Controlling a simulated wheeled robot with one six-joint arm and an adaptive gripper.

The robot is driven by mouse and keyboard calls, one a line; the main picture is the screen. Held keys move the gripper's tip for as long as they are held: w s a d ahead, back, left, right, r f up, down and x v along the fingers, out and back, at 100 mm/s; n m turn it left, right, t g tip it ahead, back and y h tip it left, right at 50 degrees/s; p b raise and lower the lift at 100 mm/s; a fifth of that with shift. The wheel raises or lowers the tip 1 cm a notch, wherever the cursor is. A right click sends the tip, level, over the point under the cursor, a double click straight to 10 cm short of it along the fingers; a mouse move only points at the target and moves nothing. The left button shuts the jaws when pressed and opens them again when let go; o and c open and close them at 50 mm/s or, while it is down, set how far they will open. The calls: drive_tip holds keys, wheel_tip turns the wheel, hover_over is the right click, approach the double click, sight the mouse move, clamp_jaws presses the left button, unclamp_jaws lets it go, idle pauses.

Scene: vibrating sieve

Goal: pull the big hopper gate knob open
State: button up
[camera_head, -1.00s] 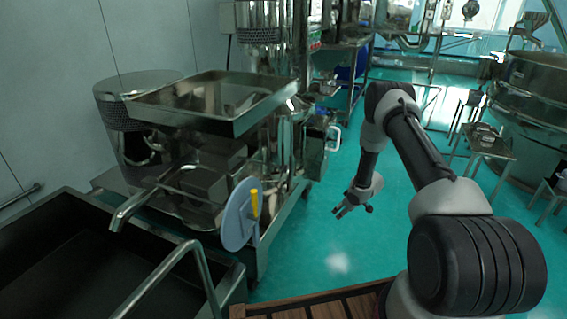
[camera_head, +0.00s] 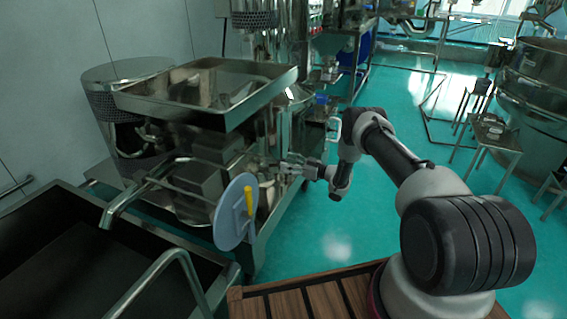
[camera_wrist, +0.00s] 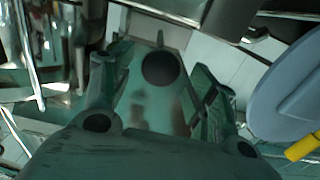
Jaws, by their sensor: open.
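My gripper (camera_head: 286,167) is open beside the front of the steel machine (camera_head: 192,158), right of the grey-blue disc. In the wrist view its two fingers (camera_wrist: 157,72) are spread apart. A dark round shape (camera_wrist: 160,68), which looks like the gate knob, shows between them on a pale grey-green surface. I cannot tell whether either finger touches it. No knob can be made out in the head view, where the gripper and dark machine parts crowd that spot.
The grey-blue disc (camera_head: 236,212) with a yellow handle (camera_head: 249,200) stands close left of the gripper; the disc also shows at right in the wrist view (camera_wrist: 290,100). A dark sink (camera_head: 75,262) is at lower left. The teal floor (camera_head: 345,245) to the right is open.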

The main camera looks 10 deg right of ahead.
drive_tip(key=shift+x, duration=1.3)
clamp_jaws()
drive_tip(key=v, duration=0.7)
drive_tip(key=shift+s+d, duration=0.15)
drive_tip(key=shift+d, duration=0.1)
unclamp_jaws()
drive_tip(key=shift+d, duration=0.1)
